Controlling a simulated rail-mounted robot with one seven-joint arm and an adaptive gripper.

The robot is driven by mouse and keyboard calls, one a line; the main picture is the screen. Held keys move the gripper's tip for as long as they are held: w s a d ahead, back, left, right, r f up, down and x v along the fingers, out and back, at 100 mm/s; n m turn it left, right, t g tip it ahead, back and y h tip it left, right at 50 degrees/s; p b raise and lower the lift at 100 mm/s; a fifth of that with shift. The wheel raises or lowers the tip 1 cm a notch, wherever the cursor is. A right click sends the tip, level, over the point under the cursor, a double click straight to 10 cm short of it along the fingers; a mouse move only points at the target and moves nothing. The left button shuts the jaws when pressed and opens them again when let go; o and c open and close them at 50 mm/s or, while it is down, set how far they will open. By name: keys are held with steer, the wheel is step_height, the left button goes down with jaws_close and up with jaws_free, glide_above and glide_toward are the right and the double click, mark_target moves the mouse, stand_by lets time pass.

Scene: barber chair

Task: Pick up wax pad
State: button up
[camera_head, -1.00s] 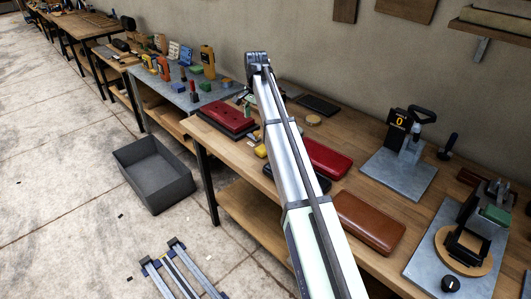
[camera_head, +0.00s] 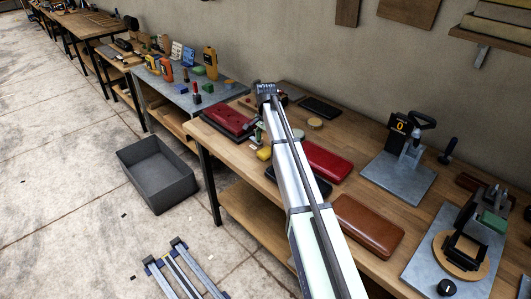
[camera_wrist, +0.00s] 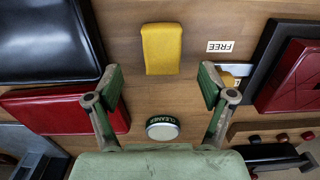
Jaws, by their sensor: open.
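A yellow block-shaped pad (camera_wrist: 161,48), which looks like the wax pad, lies on the wooden bench in the wrist view, ahead of and roughly centred between the fingertips. My gripper (camera_wrist: 162,86) is open and empty, with its two green fingers apart; neither visibly touches the pad. A round tin marked CLEANER (camera_wrist: 162,128) sits between the finger bases in that view. In the head view the yellow pad (camera_head: 264,153) shows just left of my arm, which hides part of the bench.
A black case (camera_wrist: 45,40) and a red case (camera_wrist: 70,110) lie to the left in the wrist view. A FREE label (camera_wrist: 220,46) and framed red case (camera_wrist: 292,78) are at right. In the head view, a brown case (camera_head: 367,226) lies nearer; a grey bin (camera_head: 155,185) stands on the floor.

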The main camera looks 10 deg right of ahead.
mark_target(266, 151)
steer(key=shift+w+f+p, duration=0.15)
steer(key=shift+f+p, duration=1)
steer(key=shift+f, duration=1.5)
steer(key=c, duration=1)
